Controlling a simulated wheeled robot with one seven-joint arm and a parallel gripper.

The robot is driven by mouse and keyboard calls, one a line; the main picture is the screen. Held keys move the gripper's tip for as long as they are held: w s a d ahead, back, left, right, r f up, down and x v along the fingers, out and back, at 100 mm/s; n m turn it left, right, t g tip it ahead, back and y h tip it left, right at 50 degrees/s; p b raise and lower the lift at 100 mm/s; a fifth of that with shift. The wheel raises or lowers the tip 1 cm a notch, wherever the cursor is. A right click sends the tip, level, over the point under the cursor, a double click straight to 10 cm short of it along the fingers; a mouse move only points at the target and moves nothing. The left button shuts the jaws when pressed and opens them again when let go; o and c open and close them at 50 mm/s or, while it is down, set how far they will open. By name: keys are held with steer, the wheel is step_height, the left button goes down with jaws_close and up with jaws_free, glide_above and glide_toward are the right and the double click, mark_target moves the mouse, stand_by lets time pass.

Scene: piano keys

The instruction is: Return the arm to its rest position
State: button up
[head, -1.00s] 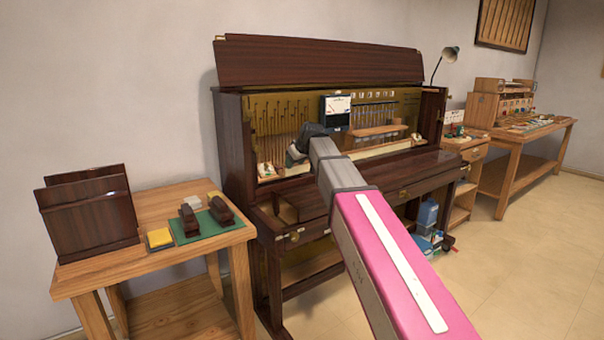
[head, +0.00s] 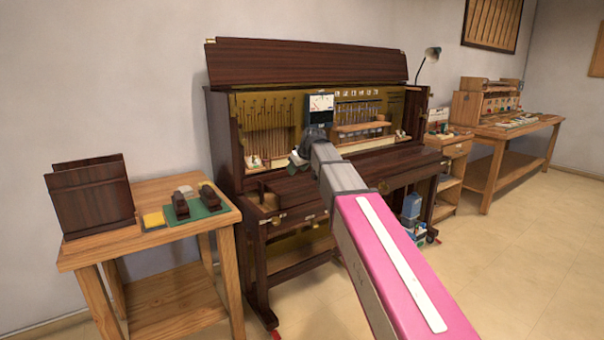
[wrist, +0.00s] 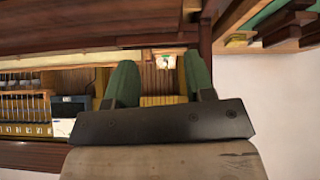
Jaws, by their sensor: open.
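My arm, pink and grey, reaches out in the head view toward the front of an open dark upright piano (head: 295,185). My gripper (head: 297,160) is at its far end, in front of the piano's keyboard area and apart from the side table. In the wrist view my gripper (wrist: 158,80) shows two green fingers set wide apart, with nothing held between them. Beyond the fingers are wooden parts of the piano's inside. The fingertips are small and partly hidden by the wrist in the head view.
A wooden side table (head: 165,262) stands left, bearing a dark rack (head: 92,195) and a green mat (head: 205,213) with dark blocks. A small cabinet (head: 450,165) and a long workbench (head: 515,135) stand right. The floor (head: 510,260) at right is clear.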

steer(key=s+d+f+m+g+h, duration=0.1)
steer(key=s+d+f, duration=0.3)
steer(key=f, duration=0.3)
steer(key=s+d+f+m+g, duration=0.1)
steer(key=s+d+f+m, duration=0.1)
steer(key=s+d+f, duration=0.3)
steer(key=s+d+f+m+g+h, duration=0.1)
steer(key=s+d+f, duration=0.15)
steer(key=f, duration=0.55)
steer(key=s+d+f+m+g+h, duration=0.1)
steer(key=s+d+f, duration=0.3)
steer(key=s+f, duration=0.4)
steer(key=s+d+f+m+g+h, duration=0.1)
steer(key=s+d+f, duration=0.4)
steer(key=s, duration=0.6)
step_height(320, 180, down, 3)
steer(key=shift+s+d+r+m+g, duration=0.1)
steer(key=shift+s+d+m+g, duration=0.1)
steer(key=shift+m+g, duration=0.7)
